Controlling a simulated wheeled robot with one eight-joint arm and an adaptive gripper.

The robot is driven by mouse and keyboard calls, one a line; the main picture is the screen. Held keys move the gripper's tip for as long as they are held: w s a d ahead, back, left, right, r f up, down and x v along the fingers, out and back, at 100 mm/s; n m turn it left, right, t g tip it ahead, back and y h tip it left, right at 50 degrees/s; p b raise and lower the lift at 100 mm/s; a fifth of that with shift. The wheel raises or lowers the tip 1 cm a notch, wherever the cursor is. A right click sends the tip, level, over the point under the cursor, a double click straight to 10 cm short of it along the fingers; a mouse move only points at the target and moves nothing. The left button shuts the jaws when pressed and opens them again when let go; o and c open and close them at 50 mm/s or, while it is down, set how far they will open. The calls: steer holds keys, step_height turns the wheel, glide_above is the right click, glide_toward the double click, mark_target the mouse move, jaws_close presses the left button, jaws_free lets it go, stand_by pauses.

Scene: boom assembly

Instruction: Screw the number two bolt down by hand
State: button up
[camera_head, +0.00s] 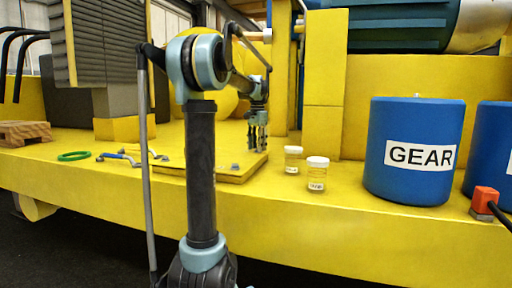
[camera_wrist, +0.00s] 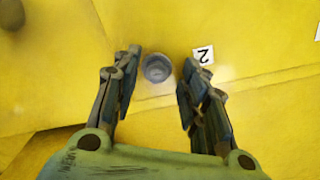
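In the wrist view, the number two bolt (camera_wrist: 158,68) is a round grey head on the yellow plate (camera_wrist: 225,25). A white label marked 2 (camera_wrist: 203,54) lies just right of it. My gripper (camera_wrist: 160,72) is open, with one finger on each side of the bolt and a visible gap to both. In the head view my gripper (camera_head: 257,143) points down over the back of the yellow plate. The bolt under it cannot be made out there. How far the fingertips are above the plate is hard to tell.
Another bolt (camera_head: 235,167) stands near the plate's front edge. Two small jars (camera_head: 317,174) stand right of the plate, before a blue GEAR drum (camera_head: 414,150). A yellow column (camera_head: 323,75) rises behind.

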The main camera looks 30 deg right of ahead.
step_height(320, 180, up, 12)
stand_by(0.6)
steer(key=shift+f, duration=0.1)
stand_by(0.4)
